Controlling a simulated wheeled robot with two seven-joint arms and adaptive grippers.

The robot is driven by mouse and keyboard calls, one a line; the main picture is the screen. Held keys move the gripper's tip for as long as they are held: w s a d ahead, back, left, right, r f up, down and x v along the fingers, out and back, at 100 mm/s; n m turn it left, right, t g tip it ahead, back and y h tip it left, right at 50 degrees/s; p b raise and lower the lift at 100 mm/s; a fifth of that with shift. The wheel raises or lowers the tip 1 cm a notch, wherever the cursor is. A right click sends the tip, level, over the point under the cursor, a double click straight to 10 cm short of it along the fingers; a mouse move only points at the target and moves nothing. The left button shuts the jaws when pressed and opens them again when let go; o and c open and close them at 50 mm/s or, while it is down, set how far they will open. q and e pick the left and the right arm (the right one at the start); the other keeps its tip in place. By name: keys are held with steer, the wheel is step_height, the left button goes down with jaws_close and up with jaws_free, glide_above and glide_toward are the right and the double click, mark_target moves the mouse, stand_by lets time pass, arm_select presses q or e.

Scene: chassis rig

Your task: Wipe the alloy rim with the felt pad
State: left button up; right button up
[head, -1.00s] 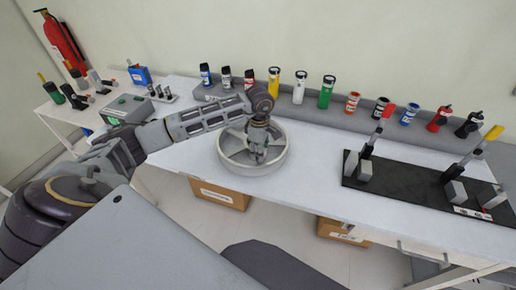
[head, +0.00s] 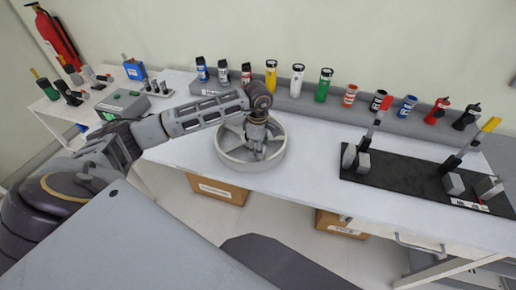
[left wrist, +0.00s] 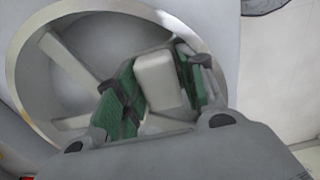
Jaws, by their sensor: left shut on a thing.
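The alloy rim (head: 238,165) is a round, pale grey wheel with spokes, lying flat on the white workbench. My left gripper (head: 257,151) reaches down inside its ring, over the spokes. In the left wrist view, the green-lined fingers of the gripper (left wrist: 158,85) are shut on a pale, rounded block, the felt pad (left wrist: 157,72). The pad is over the spokes and inner face of the rim (left wrist: 27,101). I cannot tell whether it touches the rim. In the head view the pad is not clear. My right gripper is out of view.
Several spray cans and bottles, among them a yellow one (head: 271,76), line the grey ledge behind the rim. A black rack with upright tools (head: 385,188) stands to the right. The bench between rim and rack is clear.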

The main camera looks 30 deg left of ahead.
arm_select(q)
steer(key=shift+w+a+f+b, duration=0.1)
steer(key=shift+w+a+b, duration=0.45)
steer(key=shift+w+a, duration=0.5)
steer(key=shift+a, duration=0.15)
steer(key=shift+w+a+b, duration=0.15)
steer(key=shift+a+b, duration=0.15)
steer(key=shift+b, duration=0.05)
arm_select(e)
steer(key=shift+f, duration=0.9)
